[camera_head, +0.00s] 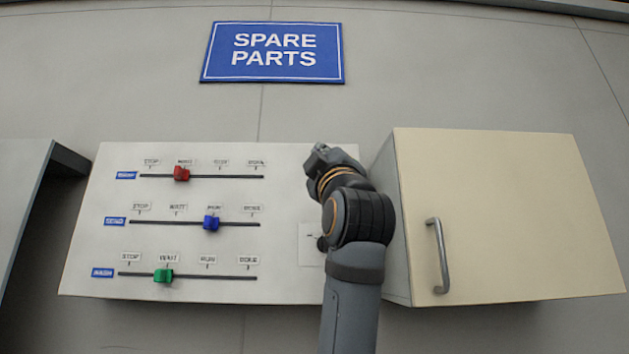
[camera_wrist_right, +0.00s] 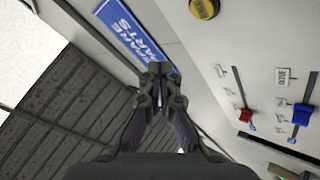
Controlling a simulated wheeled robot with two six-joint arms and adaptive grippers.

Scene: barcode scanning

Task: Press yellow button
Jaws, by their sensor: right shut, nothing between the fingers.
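The yellow button (camera_wrist_right: 204,8) is a round knob on the pale panel, at the top edge of the right wrist view and partly cut off there. In the head view it does not show; my right arm covers that part of the panel. My right gripper (camera_head: 319,150) is in front of the panel's upper right part, seen mostly from behind. In the right wrist view its fingers (camera_wrist_right: 160,72) are shut and empty, with the button up and to the right of the tips, apart from them. My left gripper is in neither view.
The panel (camera_head: 90,240) carries three sliders with red (camera_head: 182,174), blue (camera_head: 211,222) and green (camera_head: 163,275) knobs, left of my arm. A cream cabinet (camera_head: 510,220) with a grey handle (camera_head: 438,255) stands close on the right. A blue SPARE PARTS sign (camera_head: 272,72) hangs above.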

